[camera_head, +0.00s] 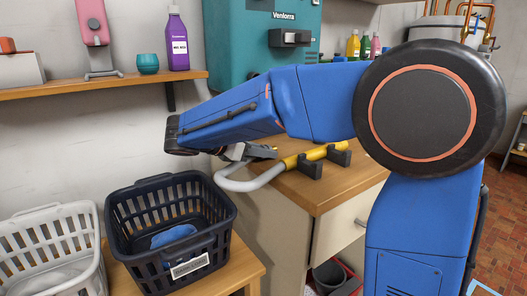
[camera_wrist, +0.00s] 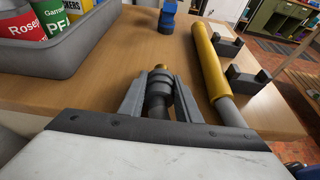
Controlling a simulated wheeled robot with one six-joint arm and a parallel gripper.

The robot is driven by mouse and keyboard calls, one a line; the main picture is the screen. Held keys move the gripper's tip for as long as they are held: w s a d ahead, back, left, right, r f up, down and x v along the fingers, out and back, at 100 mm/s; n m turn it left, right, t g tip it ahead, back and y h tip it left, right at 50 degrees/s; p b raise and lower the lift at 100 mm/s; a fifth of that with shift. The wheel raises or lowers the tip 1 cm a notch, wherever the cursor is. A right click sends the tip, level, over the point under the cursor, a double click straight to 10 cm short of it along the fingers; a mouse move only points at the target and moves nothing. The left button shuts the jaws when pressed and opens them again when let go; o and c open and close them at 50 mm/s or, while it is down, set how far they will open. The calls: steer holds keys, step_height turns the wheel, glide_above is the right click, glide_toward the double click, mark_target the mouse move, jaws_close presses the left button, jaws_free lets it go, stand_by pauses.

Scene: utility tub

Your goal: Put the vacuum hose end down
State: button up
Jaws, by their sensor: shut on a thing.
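My gripper (camera_wrist: 158,92) is shut on a dark, stepped cylindrical end piece with a brass-coloured tip, which I take to be the vacuum hose end (camera_wrist: 158,80). It is held low at the wooden counter (camera_wrist: 120,50); whether it touches the wood I cannot tell. In the head view my gripper (camera_head: 262,152) is at the counter's left edge, and the hose end is hidden. A grey tube (camera_head: 243,185) curves below the gripper to a yellow tube (camera_head: 315,155). The yellow tube (camera_wrist: 209,65) lies right of the gripper, beside two black cradles (camera_wrist: 247,82).
A grey tub (camera_wrist: 80,62) of containers stands left of my gripper. A blue object (camera_wrist: 168,14) is farther back. A dark basket (camera_head: 143,222) with a blue item and a white basket (camera_head: 58,238) stand below the counter's left side. Bare wood lies ahead of the gripper.

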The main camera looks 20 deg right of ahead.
steer(key=shift+f, duration=0.2)
steer(key=o, duration=0.9)
steer(key=shift+r, duration=0.25)
steer(key=v, duration=1.2)
steer(key=shift+r, duration=0.15)
